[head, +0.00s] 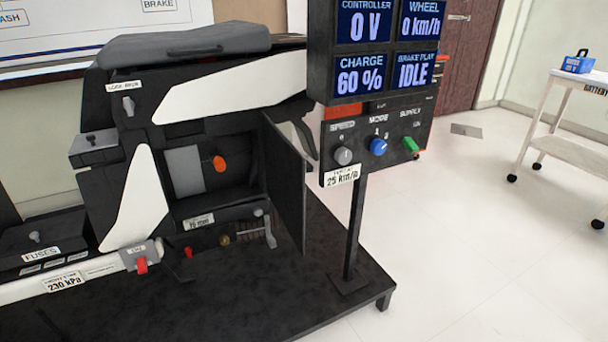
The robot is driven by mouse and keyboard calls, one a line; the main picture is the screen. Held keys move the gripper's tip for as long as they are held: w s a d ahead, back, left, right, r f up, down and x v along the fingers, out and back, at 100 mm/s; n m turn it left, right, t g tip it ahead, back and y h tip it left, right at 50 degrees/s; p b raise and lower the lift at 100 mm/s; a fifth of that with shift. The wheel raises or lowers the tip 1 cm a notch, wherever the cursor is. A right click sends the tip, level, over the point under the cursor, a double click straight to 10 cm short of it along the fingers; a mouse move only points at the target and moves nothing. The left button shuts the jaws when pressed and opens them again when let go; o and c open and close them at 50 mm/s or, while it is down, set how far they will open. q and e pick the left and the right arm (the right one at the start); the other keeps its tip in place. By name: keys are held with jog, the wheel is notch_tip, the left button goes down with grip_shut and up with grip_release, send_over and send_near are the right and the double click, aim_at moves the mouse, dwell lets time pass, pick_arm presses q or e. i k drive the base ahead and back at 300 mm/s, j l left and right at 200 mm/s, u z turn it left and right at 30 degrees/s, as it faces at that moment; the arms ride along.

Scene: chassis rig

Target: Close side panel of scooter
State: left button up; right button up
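The scooter chassis (230,82) stands on a dark bench, with white body pieces and a grey seat on top. Its side panel (285,185) is a dark flat plate that stands open, swung out at the right edge of the side opening. The open compartment (185,170) shows a grey block and an orange knob inside. Below the opening are a small label, a red piece, a brass piece and a grey lever. Neither of my grippers is in view.
A display and control box (375,90) on a post (354,230) stands close to the right of the panel. A fuse box (45,240) and a white tube (85,275) lie at the left. A white trolley (570,100) with a blue battery stands far right. The floor between is mostly clear.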

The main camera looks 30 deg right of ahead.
aim_at(284, 165)
jog(key=l, duration=0.5)
jog(key=k+l+u, duration=0.15)
jog(key=l, duration=0.8)
jog(key=l+u, duration=0.15)
jog(key=l, duration=0.3)
jog(key=k+l, duration=0.15)
jog(key=l, duration=0.3)
jog(key=u, duration=0.05)
